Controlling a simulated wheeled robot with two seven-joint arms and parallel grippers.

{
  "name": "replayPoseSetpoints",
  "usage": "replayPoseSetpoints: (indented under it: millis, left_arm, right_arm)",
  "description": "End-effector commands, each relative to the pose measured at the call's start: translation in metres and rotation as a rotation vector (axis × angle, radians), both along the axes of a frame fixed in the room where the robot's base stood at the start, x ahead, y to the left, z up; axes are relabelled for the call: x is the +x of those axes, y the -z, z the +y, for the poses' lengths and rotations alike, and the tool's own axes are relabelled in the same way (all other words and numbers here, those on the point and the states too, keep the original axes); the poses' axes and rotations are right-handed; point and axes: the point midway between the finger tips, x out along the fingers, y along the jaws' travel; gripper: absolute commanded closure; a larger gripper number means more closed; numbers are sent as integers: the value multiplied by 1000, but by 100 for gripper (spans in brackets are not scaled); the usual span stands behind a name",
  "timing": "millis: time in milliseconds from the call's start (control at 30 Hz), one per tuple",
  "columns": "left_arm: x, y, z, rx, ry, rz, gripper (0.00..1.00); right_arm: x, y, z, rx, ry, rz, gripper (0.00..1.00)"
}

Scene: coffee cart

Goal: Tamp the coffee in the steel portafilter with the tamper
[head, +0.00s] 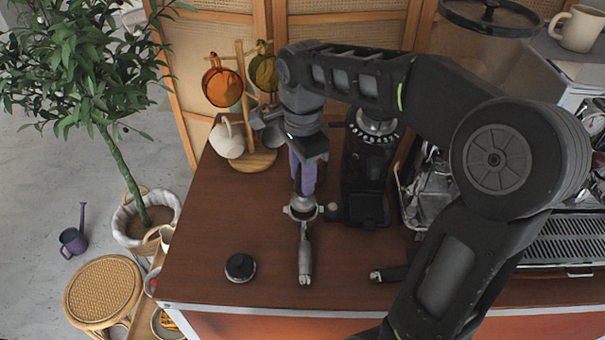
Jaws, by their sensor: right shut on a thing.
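The steel portafilter (305,262) lies on the brown counter, its handle toward the front edge and its round basket end at the back. My right gripper (303,190) points down over the basket. It is shut on the tamper (303,203), whose steel part shows just below the fingers. The fingers hide most of the tamper. The tamper is at the basket, but I cannot tell whether it presses on the coffee, which is hidden. My left gripper is not in view.
A black knob-like tool (240,267) stands at the front left of the counter (195,245). A dark handle (388,273) lies at right. A black grinder (366,175) stands behind, and a mug tree (258,158) back left. The espresso machine (570,240) is at right.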

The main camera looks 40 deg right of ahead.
Motion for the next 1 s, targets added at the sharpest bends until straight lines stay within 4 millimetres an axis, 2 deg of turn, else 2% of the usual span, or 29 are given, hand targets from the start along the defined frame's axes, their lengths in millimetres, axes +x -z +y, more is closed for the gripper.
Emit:
replayPoseSetpoints:
  millis: [300,500,1000]
  left_arm:
    - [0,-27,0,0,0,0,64]
    - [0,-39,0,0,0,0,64]
    - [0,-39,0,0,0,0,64]
  right_arm:
    - [0,-34,0,0,-1,-2,100]
    - [0,-49,0,0,0,-1,100]
    - [0,-50,0,0,0,-2,100]
